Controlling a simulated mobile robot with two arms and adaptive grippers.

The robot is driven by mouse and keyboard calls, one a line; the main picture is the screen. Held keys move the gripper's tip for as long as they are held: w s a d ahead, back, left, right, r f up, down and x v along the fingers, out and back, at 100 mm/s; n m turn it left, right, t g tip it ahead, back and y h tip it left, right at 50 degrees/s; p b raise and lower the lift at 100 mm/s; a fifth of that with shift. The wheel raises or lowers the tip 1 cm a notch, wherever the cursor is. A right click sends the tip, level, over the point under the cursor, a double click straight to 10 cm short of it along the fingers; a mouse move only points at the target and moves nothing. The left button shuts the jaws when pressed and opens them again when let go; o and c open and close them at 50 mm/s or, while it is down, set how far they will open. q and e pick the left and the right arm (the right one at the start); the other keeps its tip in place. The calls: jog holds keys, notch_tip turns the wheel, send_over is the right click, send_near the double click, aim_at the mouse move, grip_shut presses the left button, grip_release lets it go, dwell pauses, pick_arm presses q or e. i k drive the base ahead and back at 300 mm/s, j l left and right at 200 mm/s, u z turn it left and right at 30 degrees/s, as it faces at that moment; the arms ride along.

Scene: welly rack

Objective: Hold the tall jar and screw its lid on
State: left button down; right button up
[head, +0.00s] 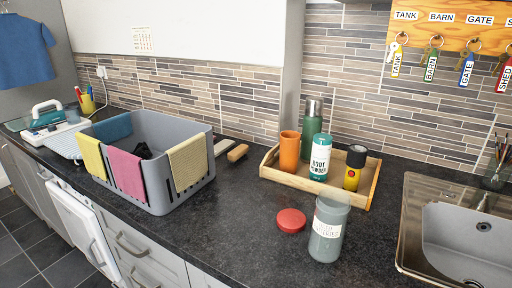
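The tall jar (326,243) is a grey-green, see-through cylinder with a white label. It stands upright on the dark worktop near the front, and no lid sits on its top. A round red lid (291,220) lies flat on the worktop just left of the jar, apart from it. Neither of my grippers shows in the head view.
A wooden tray (268,173) behind the jar holds an orange cup (289,150), a green flask (311,128), a boot powder tin (320,163) and a yellow-black torch (354,168). A grey crate (160,198) stands left, a sink (465,235) right.

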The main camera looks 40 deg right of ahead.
aim_at(329, 226)
jog(key=z, duration=1.95)
